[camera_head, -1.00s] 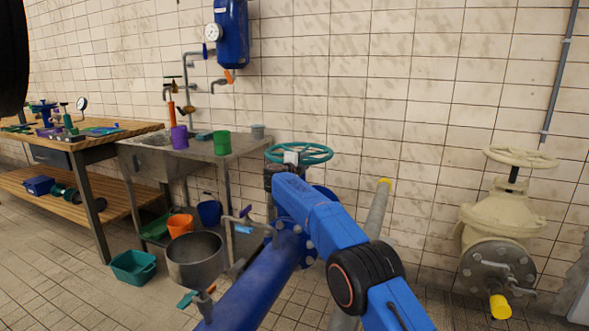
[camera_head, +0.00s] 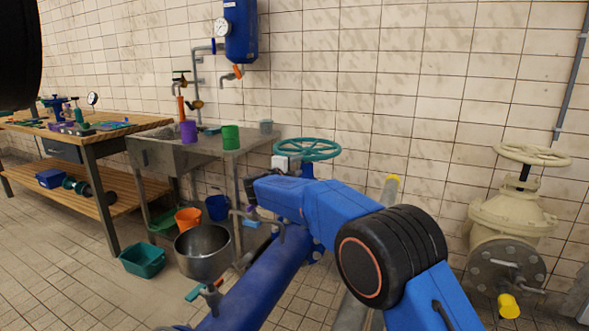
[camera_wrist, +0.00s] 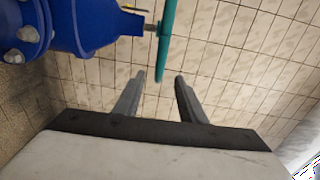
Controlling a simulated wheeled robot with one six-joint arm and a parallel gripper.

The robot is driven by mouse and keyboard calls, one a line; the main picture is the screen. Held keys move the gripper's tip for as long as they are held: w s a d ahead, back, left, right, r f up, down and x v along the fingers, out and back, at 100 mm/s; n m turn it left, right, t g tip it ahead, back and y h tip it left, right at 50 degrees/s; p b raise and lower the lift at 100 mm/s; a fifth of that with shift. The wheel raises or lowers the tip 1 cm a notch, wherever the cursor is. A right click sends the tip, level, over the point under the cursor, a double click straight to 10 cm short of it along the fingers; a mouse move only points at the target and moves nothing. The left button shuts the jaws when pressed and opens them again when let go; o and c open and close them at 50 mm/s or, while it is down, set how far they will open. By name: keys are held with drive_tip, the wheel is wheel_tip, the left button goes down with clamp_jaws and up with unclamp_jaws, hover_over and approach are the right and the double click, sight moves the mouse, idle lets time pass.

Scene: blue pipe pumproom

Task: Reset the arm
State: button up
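My blue arm with its black joint crosses the middle of the head view. A white block that looks like the body of my gripper shows just at the teal handwheel (camera_head: 307,149); its fingers are hidden there. In the wrist view my gripper (camera_wrist: 159,82) has its two grey fingers apart and holds nothing. The teal wheel's rim (camera_wrist: 167,38) hangs just beyond and between the fingertips; I cannot tell if they touch. The blue valve body (camera_wrist: 85,22) is at the upper left of the wrist view.
A thick blue pipe (camera_head: 262,287) runs below my arm, with a metal funnel (camera_head: 203,252) beside it. A sink bench (camera_head: 215,153) and a wooden workbench (camera_head: 90,142) stand at left. A cream valve (camera_head: 512,212) stands at right. The tiled wall is close behind the handwheel.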

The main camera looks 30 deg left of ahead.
drive_tip(key=shift+s, duration=0.85)
drive_tip(key=shift+r, duration=0.1)
